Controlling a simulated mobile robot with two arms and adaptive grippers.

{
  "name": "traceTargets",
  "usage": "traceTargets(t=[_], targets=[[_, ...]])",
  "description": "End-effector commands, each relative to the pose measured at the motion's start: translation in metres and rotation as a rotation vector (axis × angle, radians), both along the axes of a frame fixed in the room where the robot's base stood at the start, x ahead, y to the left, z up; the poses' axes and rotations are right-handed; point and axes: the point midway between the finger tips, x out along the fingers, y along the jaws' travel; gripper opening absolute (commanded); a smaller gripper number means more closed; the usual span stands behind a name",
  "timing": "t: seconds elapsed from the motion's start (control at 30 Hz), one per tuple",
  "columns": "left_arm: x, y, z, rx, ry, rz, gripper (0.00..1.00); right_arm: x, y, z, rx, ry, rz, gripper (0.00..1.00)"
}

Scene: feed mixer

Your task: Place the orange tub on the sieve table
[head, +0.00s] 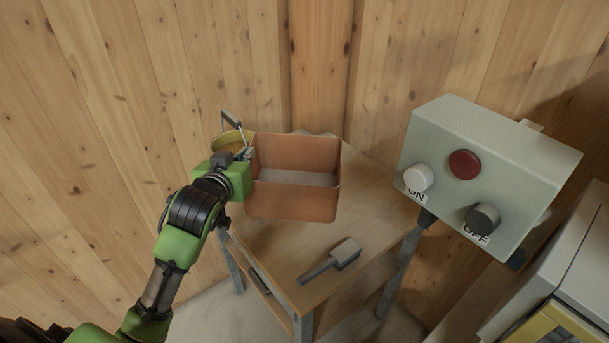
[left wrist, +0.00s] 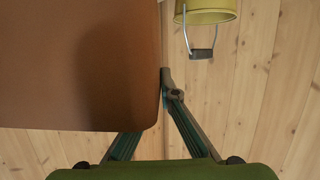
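The orange tub (head: 292,203), an open rectangular box, is upright over the back of the small wooden table (head: 290,250). Its base appears to rest on the tabletop; the contact edge is not clear. It fills the upper left of the left wrist view (left wrist: 75,65). My left gripper (head: 246,153) is at the tub's left side. Its fingers (left wrist: 166,84) converge at the tub's edge and appear closed on its wall; the tub hides part of one finger. My right gripper is not in view.
A yellow bucket (head: 221,143) with a wire handle is just behind my left gripper. A grey brush-like tool (head: 335,261) lies on the table's front. A control box (head: 490,165) with buttons is at right. Wooden walls stand close behind.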

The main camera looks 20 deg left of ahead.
Motion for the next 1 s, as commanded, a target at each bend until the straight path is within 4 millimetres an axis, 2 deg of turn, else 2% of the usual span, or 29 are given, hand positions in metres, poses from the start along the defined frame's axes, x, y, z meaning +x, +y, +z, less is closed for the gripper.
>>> traceTargets(t=[0.4,0.53,0.7,0.87,1.0], targets=[[0.085,0.024,-0.036,-0.001,0.0,0.0,0.0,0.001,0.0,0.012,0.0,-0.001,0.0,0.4],[0.103,0.028,-0.064,-0.001,0.001,0.0,0.0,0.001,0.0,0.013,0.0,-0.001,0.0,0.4],[0.119,0.033,-0.083,-0.002,-0.002,0.0,0.0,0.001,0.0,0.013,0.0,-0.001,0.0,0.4],[0.125,0.034,-0.091,-0.001,-0.002,-0.002,0.0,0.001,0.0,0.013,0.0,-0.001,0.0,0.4],[0.128,0.035,-0.108,-0.003,0.002,-0.001,0.0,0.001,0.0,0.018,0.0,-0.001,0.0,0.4]])
